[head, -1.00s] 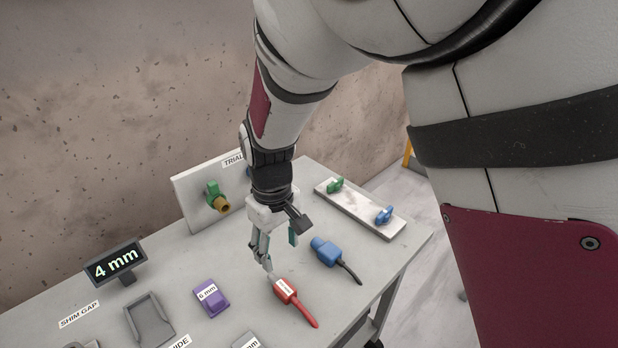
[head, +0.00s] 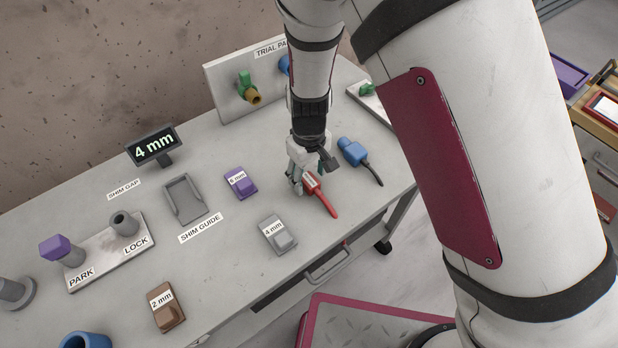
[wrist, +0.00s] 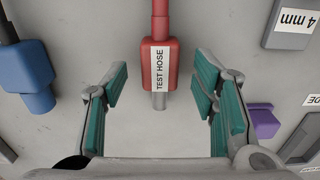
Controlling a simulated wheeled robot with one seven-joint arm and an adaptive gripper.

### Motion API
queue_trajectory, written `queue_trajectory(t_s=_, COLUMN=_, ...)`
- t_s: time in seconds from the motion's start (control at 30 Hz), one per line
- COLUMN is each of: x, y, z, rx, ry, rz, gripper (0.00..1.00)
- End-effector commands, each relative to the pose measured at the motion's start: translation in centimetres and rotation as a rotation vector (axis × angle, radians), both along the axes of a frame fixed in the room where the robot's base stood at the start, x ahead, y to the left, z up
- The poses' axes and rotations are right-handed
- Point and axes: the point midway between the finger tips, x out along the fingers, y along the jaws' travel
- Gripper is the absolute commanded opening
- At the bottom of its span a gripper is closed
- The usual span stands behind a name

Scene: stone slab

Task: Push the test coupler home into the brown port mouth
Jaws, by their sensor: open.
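The test coupler, a red block labelled TEST HOSE (wrist: 159,68) with a grey metal nose and a red tail, lies on the bench; it also shows in the head view (head: 322,196). My gripper (wrist: 160,92) is open over it. In the wrist view the coupler's nose lies between the teal finger pads, with clear gaps on both sides. In the head view my gripper (head: 297,178) is at the coupler's nose end. The brown port mouth (head: 252,97) sticks out of the upright trial panel (head: 226,84) under a green lever (head: 243,84).
A blue coupler (head: 352,150) lies close to the right of my gripper. A blue port on the panel is partly hidden by my arm. Purple (head: 239,184), grey (head: 275,236) and brown (head: 166,307) shim blocks and a shim guide (head: 183,200) lie to the left. The display (head: 154,147) reads 4 mm.

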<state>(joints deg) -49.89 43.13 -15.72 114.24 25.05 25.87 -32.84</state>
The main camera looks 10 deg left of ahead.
Motion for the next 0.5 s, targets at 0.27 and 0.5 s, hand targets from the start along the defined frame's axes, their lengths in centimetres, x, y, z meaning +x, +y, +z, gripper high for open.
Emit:
queue_trajectory(t_s=0.27, x=0.05, y=0.04, z=-0.74, rx=0.001, ry=-0.001, rz=0.0, gripper=0.53)
queue_trajectory(t_s=0.5, x=0.03, y=0.03, z=-0.73, rx=0.001, ry=-0.001, rz=0.0, gripper=0.13)
